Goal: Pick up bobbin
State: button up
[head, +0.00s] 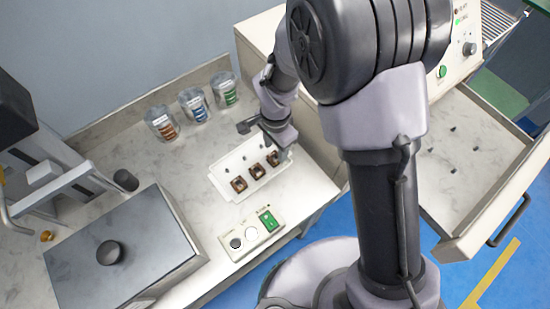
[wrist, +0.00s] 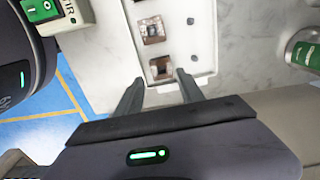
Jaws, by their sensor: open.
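Three small copper-brown square bobbins sit in a row in a white tray (head: 222,184): a left one (head: 238,184), a middle one (head: 257,171) and a right one (head: 273,159). My gripper (wrist: 160,80) is open and empty. In the wrist view the nearest bobbin (wrist: 160,68) appears between and just beyond the fingertips, and another bobbin (wrist: 152,29) lies farther up. In the head view my gripper is over the right end of the tray, close to the right bobbin. I cannot tell its exact height above it.
A control box with a green switch (head: 268,220) stands in front of the tray. Jars with brown (head: 162,123), blue (head: 194,105) and green (head: 224,89) contents stand behind. A metal box (head: 122,250) is at left. An open drawer (head: 470,160) is at right.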

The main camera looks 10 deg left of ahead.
aim_at(274, 159)
jog(key=f+b, duration=0.1)
jog(key=f, duration=0.2)
jog(key=f+b, duration=0.1)
jog(key=f, duration=0.1)
jog(key=shift+a+f+b, duration=0.2)
jog(key=shift+f+b, duration=0.2)
jog(key=shift+r, duration=0.15)
jog(key=shift+c, duration=0.4)
grip_shut()
jog(key=shift+r, duration=0.1)
